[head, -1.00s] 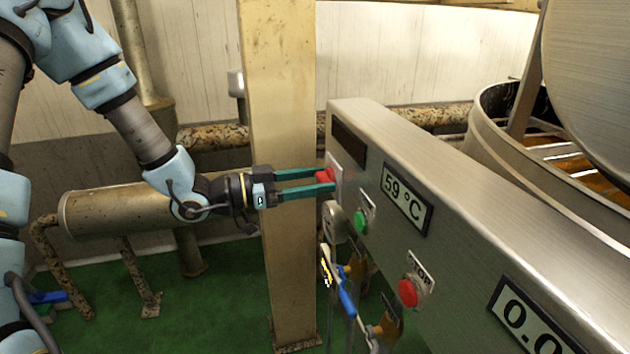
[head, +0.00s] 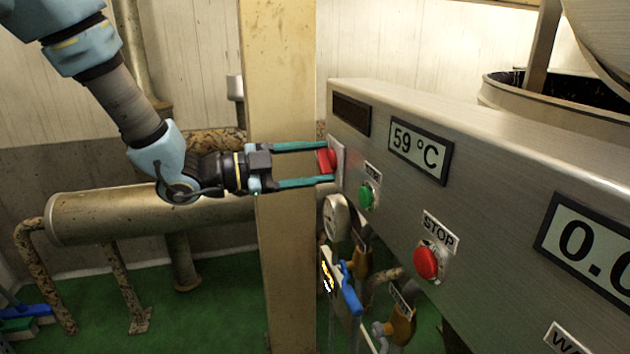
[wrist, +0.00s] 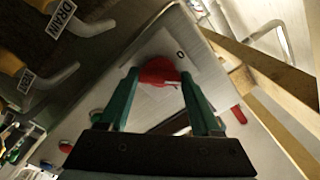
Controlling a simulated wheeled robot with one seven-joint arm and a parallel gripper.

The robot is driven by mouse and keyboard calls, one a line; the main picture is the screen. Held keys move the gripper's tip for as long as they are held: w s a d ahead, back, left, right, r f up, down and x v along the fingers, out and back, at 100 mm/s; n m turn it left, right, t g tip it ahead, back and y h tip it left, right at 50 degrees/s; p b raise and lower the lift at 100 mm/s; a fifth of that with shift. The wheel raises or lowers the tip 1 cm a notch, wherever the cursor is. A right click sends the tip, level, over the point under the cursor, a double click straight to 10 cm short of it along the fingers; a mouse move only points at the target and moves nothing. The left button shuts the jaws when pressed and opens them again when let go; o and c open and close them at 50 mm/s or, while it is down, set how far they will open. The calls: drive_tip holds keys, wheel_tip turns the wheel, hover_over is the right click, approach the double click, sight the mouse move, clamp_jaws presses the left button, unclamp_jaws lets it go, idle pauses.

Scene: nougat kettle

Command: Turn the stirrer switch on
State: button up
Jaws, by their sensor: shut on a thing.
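The red rotary switch (head: 325,160) sits on a pale plate at the left end of the steel control panel (head: 480,170). My gripper (head: 328,163) reaches it from the left, with its two green fingers above and below the red knob. In the wrist view the red knob (wrist: 158,72) lies between the fingertips, and a "0" mark shows on the plate at its upper right. The gripper is shut on the knob. The fingers hide part of the knob and plate, so its exact angle is hard to tell.
A green button (head: 366,197) and a red STOP button (head: 426,262) are on the panel, right of the switch. A display (head: 419,150) reads 59 °C. A beige post (head: 285,240) stands close behind my gripper. Valves with blue and orange parts (head: 350,290) hang below.

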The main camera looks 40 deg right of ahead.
drive_tip(key=m+b, duration=0.8)
drive_tip(key=b, duration=0.3)
drive_tip(key=shift+f, duration=0.2)
drive_tip(key=shift+r+m+b, duration=0.1)
drive_tip(key=shift+m+b, duration=0.2)
drive_tip(key=shift+m, duration=0.1)
drive_tip(key=o, duration=1.4)
drive_tip(key=v, duration=1.1)
drive_tip(key=shift+p, duration=0.4)
drive_tip(key=shift+d, duration=0.1)
